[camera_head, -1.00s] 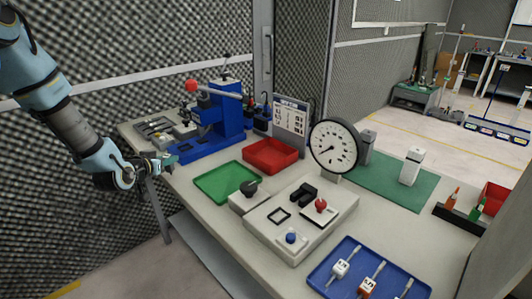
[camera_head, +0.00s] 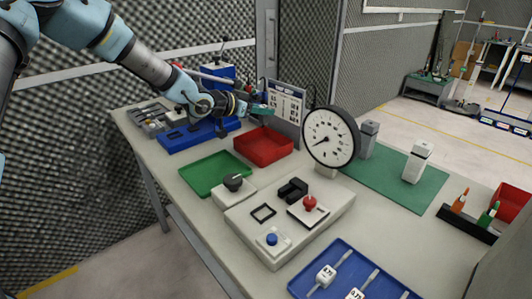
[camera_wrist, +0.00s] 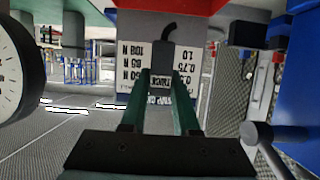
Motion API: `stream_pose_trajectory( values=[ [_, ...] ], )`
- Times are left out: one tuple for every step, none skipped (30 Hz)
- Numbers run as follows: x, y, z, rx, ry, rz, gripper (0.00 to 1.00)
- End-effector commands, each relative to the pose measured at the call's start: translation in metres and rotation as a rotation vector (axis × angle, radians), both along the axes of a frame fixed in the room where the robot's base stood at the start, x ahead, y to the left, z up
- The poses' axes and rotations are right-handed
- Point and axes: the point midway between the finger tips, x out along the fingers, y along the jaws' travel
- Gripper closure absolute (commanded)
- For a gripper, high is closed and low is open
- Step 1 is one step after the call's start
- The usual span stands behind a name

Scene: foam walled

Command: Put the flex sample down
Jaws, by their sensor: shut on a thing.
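My gripper (camera_head: 262,110), with green fingers, is above and beyond the back of the red tray (camera_head: 264,142), near the sign board. In the wrist view my gripper (camera_wrist: 160,82) is shut on a small dark grey piece, the flex sample (camera_wrist: 161,62), with a pale printed label and a black curved strip at its far end. The sample is held off every surface. In the head view it cannot be made out at the fingertips. The green tray (camera_head: 208,177) lies in front of the red tray, and it looks empty. The red tray also looks empty.
A dial gauge (camera_head: 330,138) stands right of the trays. The printed sign board (camera_head: 288,108) is close behind my gripper. A blue press (camera_head: 205,128) is at the left. A control box (camera_head: 290,215) and a blue tray with labelled pieces (camera_head: 310,285) are in front.

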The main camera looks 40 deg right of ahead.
Motion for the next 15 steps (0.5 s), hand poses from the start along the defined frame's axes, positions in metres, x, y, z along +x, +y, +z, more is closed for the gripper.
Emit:
stream_pose_trajectory(
  values=[
    [-0.001,0.000,-0.008,0.001,0.003,-0.001,1.00],
    [-0.001,0.000,-0.012,0.001,0.003,-0.002,1.00],
    [-0.001,0.000,-0.020,0.003,0.004,-0.002,1.00],
    [-0.001,0.000,-0.025,0.003,0.002,-0.001,1.00],
    [-0.001,0.000,-0.030,0.002,0.005,-0.001,1.00],
    [-0.001,0.000,-0.036,0.002,0.003,-0.002,1.00],
    [-0.001,0.000,-0.041,0.002,0.003,-0.002,1.00],
    [-0.001,0.000,-0.045,0.001,0.003,-0.001,1.00],
    [0.000,0.000,-0.049,0.001,0.001,-0.001,1.00],
    [0.000,0.000,-0.051,0.000,0.001,0.000,1.00],
    [0.000,0.000,-0.053,0.000,0.002,0.001,1.00],
    [0.000,0.000,-0.057,0.000,0.002,0.001,1.00],
    [0.000,0.000,-0.060,0.000,0.002,0.000,1.00],
    [0.000,0.000,-0.064,0.001,0.002,0.000,1.00],
    [-0.001,0.000,-0.071,0.002,0.002,-0.001,1.00]
  ],
)
